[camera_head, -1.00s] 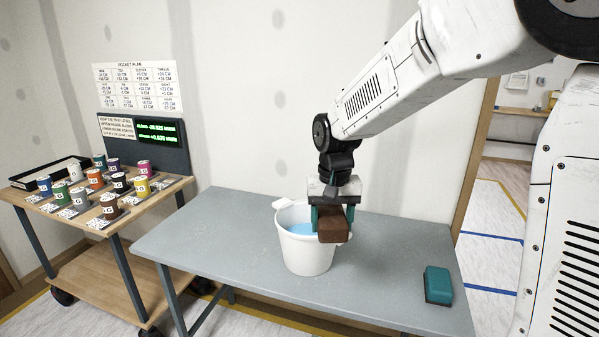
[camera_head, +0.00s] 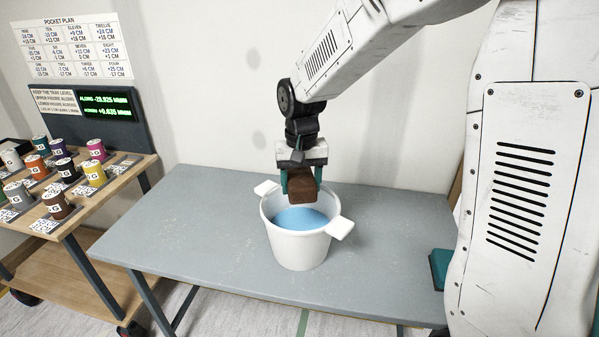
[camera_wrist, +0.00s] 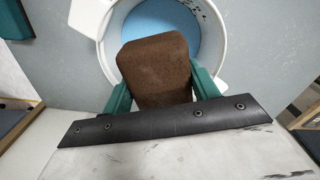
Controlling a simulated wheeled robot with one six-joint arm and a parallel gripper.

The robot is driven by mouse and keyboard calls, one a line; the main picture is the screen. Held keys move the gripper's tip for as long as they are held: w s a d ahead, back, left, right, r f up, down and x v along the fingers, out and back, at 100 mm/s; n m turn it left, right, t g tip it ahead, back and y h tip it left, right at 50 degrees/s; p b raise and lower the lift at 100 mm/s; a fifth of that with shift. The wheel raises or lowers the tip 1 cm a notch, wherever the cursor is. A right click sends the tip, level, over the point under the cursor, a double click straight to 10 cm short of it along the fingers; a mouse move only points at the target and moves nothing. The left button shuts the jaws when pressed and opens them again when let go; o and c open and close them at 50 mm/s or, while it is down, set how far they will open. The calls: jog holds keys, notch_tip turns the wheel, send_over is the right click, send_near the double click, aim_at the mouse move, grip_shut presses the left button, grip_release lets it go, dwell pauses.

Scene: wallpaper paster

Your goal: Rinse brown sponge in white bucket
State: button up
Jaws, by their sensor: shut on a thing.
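The brown sponge (camera_head: 302,187) is held between the green fingers of my gripper (camera_head: 301,182), which is shut on it. The white bucket (camera_head: 298,249) stands on the grey table with light blue water (camera_head: 300,218) inside and a tab handle on each side. In the head view the sponge hangs above the bucket's far rim. In the wrist view the brown sponge (camera_wrist: 154,68) covers part of the bucket's near rim, and its far end overlaps the blue water (camera_wrist: 180,25).
The grey table (camera_head: 190,240) is clear left of the bucket. A teal block (camera_head: 439,266) lies at the right, partly hidden by my body. A wooden cart (camera_head: 100,205) with several labelled cans stands at the left. A wall rises behind the table.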

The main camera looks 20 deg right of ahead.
notch_tip(320, 180, down, 11)
dwell(0.7)
jog(key=shift+s, duration=0.1)
dwell(0.4)
jog(key=shift+f, duration=1.45)
jog(key=shift+a, duration=0.1)
jog(key=shift+a+r, duration=0.15)
jog(key=shift+a, duration=1.15)
jog(key=shift+d, duration=2.75)
jog(key=shift+a, duration=2.75)
jog(key=shift+d, duration=2.75)
jog(key=shift+a, duration=2.7)
